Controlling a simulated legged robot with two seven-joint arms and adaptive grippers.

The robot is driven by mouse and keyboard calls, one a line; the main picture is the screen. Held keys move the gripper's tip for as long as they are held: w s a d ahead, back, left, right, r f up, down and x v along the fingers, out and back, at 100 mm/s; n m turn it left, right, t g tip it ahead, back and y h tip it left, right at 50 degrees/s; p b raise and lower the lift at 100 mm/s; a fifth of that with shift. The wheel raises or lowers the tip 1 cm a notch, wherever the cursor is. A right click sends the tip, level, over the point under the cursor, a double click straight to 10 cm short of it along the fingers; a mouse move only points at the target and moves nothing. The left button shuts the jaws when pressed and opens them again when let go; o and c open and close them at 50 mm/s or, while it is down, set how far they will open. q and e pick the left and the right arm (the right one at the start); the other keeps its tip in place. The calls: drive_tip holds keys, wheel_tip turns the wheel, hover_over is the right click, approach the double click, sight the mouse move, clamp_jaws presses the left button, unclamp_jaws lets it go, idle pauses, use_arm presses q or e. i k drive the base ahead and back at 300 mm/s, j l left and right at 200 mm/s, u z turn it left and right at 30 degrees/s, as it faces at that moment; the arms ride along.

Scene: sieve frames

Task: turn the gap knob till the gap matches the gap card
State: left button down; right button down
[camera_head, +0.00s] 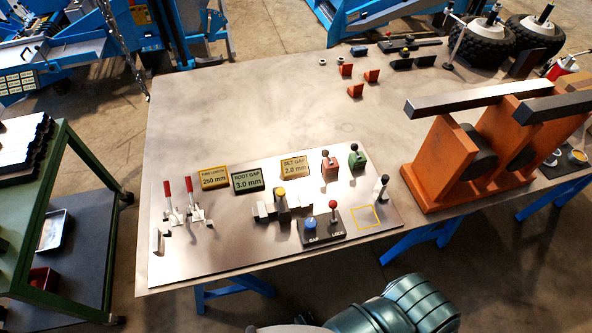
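The gap knob (310,225) is a blue knob on a dark control box (322,236) marked GAP and LOCK, at the front of the pale board. A red-balled lock lever (332,206) stands upright to its right. Three cards or plates stand behind: a tan tube length plate (214,177) reading 250 mm, a dark-faced gap plate (248,181) reading 3.0 mm, and an orange-tan set gap plate (294,168) reading 2.0 mm. Pale blocks and a yellow-topped post (281,197) stand left of the box. Neither gripper shows.
Red-handled toggle clamps (188,205) stand at the board's left. Red (329,167) and green (356,157) knobbed blocks and a black-knobbed post (382,188) stand right, near a yellow square outline (367,217). A large orange fixture (452,165) blocks the table's right side. The table's back left is clear.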

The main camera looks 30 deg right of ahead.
sight(310, 224)
drive_tip(key=k+l+z, duration=0.1)
drive_tip(key=z, duration=0.4)
drive_tip(key=l+z, duration=0.45)
drive_tip(key=j, duration=0.1)
